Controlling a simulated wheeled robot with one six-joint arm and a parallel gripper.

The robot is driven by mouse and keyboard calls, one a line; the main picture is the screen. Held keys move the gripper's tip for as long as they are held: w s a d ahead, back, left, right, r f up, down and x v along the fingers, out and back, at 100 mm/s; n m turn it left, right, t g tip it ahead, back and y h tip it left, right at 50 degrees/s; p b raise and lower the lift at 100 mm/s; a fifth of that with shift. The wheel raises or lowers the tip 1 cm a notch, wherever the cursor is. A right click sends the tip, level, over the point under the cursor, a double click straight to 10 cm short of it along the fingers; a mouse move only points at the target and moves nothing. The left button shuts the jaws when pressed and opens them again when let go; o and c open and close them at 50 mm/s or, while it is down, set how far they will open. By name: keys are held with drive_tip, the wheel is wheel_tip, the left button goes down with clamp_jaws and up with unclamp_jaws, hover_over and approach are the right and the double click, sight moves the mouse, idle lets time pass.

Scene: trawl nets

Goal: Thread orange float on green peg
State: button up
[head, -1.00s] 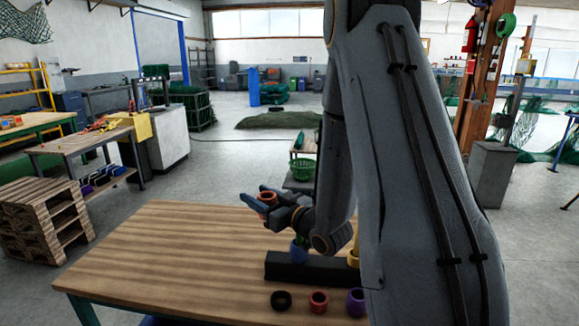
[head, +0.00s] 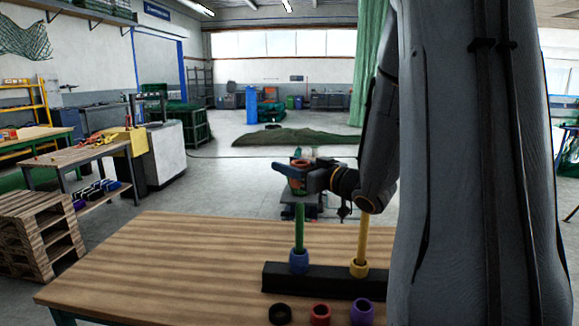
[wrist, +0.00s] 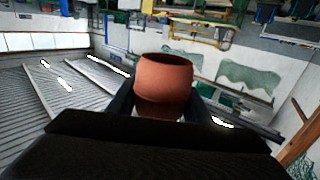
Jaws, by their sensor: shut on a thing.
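My gripper (head: 297,171) is shut on the orange float (head: 299,185). In the head view it holds the float at the upper end of the green peg (head: 299,228), in line with it. I cannot tell whether the peg's tip is inside the float or just below it. The wrist view shows the orange float (wrist: 162,82) between the fingers; the peg is hidden there. The green peg stands upright in a black base (head: 325,280), with a blue float (head: 299,262) around its foot.
A yellow peg (head: 363,235) stands to the right, with a yellow float (head: 359,268) at its foot. A black float (head: 280,313), a red float (head: 320,313) and a purple float (head: 362,311) lie in front. The wooden table (head: 160,265) is clear at left.

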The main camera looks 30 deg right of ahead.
wheel_tip(320, 180, down, 10)
drive_tip(key=b, duration=0.6)
drive_tip(key=shift+r, duration=0.15)
idle(0.5)
drive_tip(key=o, duration=1.1)
drive_tip(key=shift+o, duration=0.2)
drive_tip(key=b+v, duration=0.1)
drive_tip(key=v, duration=0.6)
drive_tip(key=shift+s, duration=0.35)
